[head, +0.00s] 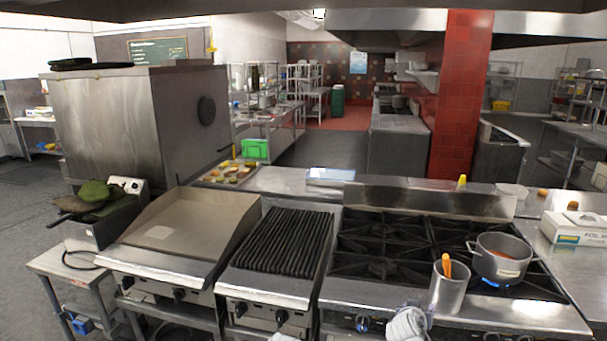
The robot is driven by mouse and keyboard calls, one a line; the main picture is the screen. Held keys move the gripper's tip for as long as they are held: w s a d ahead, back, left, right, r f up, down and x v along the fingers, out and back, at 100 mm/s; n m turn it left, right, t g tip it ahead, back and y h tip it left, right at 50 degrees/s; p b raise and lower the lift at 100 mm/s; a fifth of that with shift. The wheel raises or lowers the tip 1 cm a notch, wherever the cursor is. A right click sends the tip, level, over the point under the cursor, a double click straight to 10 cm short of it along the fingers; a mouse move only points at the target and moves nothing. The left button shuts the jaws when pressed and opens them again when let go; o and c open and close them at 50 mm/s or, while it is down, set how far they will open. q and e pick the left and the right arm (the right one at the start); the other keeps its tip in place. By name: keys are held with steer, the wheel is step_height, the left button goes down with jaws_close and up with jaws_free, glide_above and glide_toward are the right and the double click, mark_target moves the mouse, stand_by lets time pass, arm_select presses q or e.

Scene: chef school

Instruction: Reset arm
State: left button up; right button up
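Neither of my grippers shows clearly in the head view. A white, rounded shape (407,324) stands at the bottom edge in front of the stove, and a second white patch (283,337) is cut off by the edge to its left. I cannot tell whether these are part of my arms or cloths.
A stove (375,290) with black grates holds a pot (502,258) over a blue flame. A metal container (447,290) with an orange item stands at its front. A ribbed grill (285,240) and flat griddle (185,230) lie left. A white box (575,229) sits right.

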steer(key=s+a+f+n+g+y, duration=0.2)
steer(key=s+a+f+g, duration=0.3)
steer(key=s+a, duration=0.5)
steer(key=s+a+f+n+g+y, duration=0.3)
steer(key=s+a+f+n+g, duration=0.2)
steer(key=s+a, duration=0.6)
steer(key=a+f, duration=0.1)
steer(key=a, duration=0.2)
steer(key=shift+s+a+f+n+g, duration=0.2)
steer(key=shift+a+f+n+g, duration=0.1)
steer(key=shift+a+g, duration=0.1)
